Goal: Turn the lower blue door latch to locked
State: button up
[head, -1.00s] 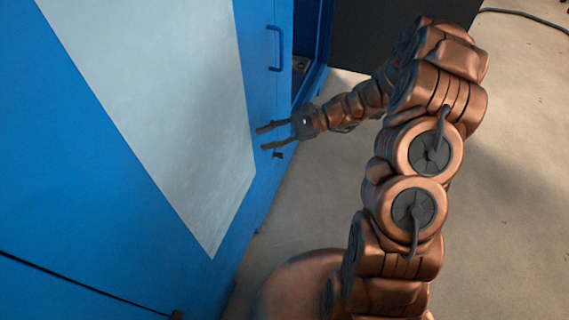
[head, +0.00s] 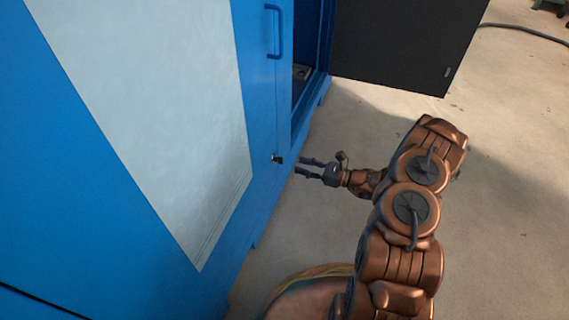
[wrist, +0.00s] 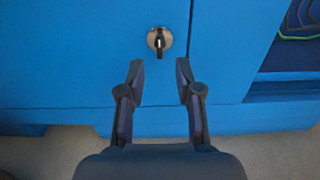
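The latch (wrist: 159,41) is a small round silver disc with a dark knob, low on the blue door. In the wrist view its knob points about straight up and down. It also shows in the head view (head: 277,159) near the door's edge. My gripper (head: 303,166) is open and empty, just to the right of the latch and apart from it. In the wrist view my gripper (wrist: 160,75) has its fingertips spread, with the latch beyond them, centred between them and slightly above.
A blue handle (head: 274,32) stands out higher on the door. The light grey panel (head: 140,100) covers much of the cabinet front. A dark door (head: 400,45) stands open at the back. A cable (head: 525,32) lies on the floor at the far right.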

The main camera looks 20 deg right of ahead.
jog(key=b+x, duration=0.2)
jog(key=x, duration=0.5)
jog(key=shift+a, duration=0.1)
jog(key=shift+c, duration=0.2)
grip_shut()
